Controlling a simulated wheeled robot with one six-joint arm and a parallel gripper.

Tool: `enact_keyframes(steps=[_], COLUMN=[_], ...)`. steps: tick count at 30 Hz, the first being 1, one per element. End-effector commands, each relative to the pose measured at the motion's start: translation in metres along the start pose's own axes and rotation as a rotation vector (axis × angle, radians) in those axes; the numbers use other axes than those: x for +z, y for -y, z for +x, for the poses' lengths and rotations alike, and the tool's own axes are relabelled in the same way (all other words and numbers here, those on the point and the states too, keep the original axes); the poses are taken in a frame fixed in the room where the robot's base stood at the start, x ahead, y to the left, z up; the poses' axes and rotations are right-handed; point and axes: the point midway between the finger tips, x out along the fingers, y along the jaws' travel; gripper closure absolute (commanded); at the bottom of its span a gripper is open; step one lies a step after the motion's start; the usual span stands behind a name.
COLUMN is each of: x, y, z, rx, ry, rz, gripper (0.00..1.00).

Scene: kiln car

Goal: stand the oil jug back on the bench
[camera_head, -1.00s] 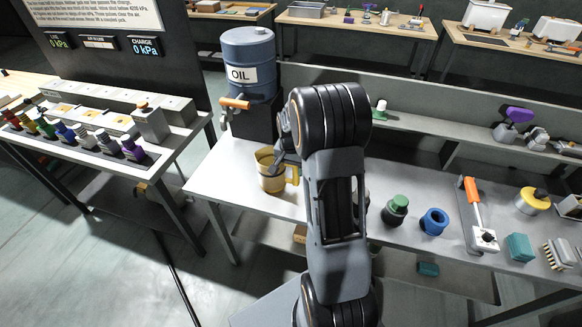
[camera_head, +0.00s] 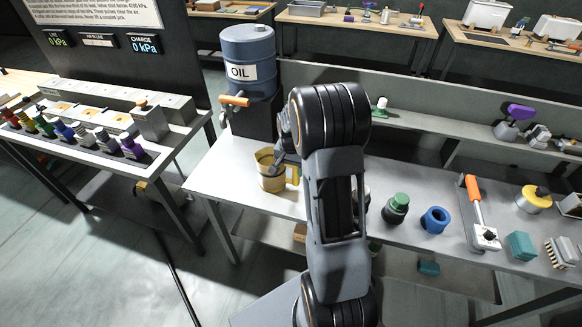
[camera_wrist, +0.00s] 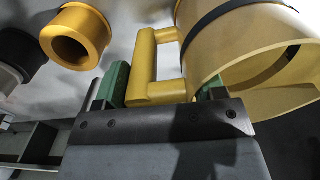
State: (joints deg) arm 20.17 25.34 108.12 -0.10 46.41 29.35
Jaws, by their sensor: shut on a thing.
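The oil jug (camera_head: 270,182) is yellow and open-topped, with a side handle. In the head view it looks upright at the left end of the grey bench (camera_head: 235,165), below the tap of the oil drum. Whether its base touches the bench is not clear. In the wrist view the jug (camera_wrist: 235,45) fills the upper right, with its handle (camera_wrist: 145,70) between my green fingertips. My gripper (camera_wrist: 165,90) is shut on the jug. In the head view my gripper (camera_head: 285,150) is at the jug's upper right side, partly hidden by my arm.
A blue oil drum (camera_head: 248,55) with an orange-handled tap (camera_head: 235,101) stands behind the jug. A green-topped part (camera_head: 396,207), a blue ring (camera_head: 435,220) and an orange-handled tool (camera_head: 475,205) stand to the right. A yellow ring (camera_wrist: 75,38) shows near the jug in the wrist view.

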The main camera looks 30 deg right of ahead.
Motion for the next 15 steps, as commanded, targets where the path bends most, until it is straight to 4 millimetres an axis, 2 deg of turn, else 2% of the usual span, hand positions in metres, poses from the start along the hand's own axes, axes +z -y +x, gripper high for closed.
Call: enact_keyframes(steps=[7, 8, 15], x=[-0.0002, -0.0002, -0.0001], y=[0.0001, 0.0001, 0.0001], z=[0.0001, 0.0001, 0.0002], rx=[0.000, 0.000, 0.000], ry=[-0.001, -0.001, 0.000], rz=[0.000, 0.000, 0.000], gripper=[1.00, 0.34, 0.11])
